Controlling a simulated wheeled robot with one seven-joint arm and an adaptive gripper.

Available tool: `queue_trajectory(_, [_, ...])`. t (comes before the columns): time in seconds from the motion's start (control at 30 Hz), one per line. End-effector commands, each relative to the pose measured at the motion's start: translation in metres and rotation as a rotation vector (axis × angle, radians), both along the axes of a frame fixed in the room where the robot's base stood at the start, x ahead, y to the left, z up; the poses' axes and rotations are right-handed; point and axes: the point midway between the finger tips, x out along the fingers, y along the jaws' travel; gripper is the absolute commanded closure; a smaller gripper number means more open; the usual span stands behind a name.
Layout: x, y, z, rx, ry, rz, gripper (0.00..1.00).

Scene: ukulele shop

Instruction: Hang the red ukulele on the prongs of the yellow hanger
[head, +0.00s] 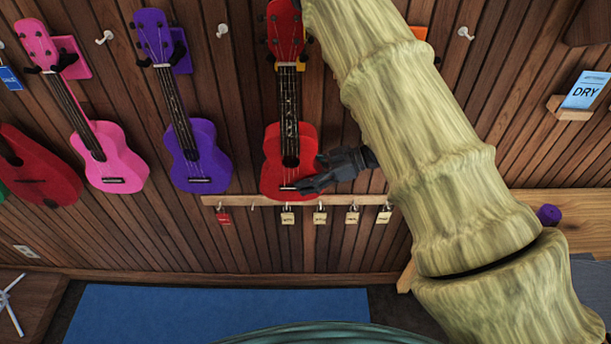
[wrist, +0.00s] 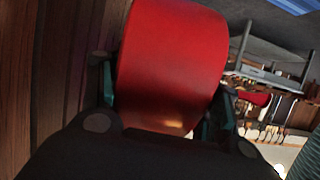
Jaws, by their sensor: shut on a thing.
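The red ukulele (head: 276,160) is upright in front of the plank wall in the head view, its neck up and its headstock cut by the top edge. Little bits of the yellow hanger (head: 300,67) show behind the neck, just below the headstock. The neck hides most of the hanger, and I cannot tell whether the prongs bear the headstock. My gripper (head: 308,180) is shut on the lower right of the ukulele's body. In the wrist view the red body (wrist: 172,65) fills the space between my two fingers (wrist: 167,105).
A purple ukulele (head: 195,155) and a pink ukulele (head: 116,160) hang to the left. A wooden rail (head: 240,201) with several small tagged locks runs just below the red ukulele. White pegs (head: 222,31) dot the wall. A "DRY" sign (head: 585,90) stands at right.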

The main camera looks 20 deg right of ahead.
Motion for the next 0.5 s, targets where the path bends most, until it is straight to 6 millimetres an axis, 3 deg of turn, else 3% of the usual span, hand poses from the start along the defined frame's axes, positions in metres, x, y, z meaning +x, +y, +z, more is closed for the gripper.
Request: queue_trajectory(0.5, [0.019, -0.005, 0.0, 0.001, -0.001, 0.0, 0.95])
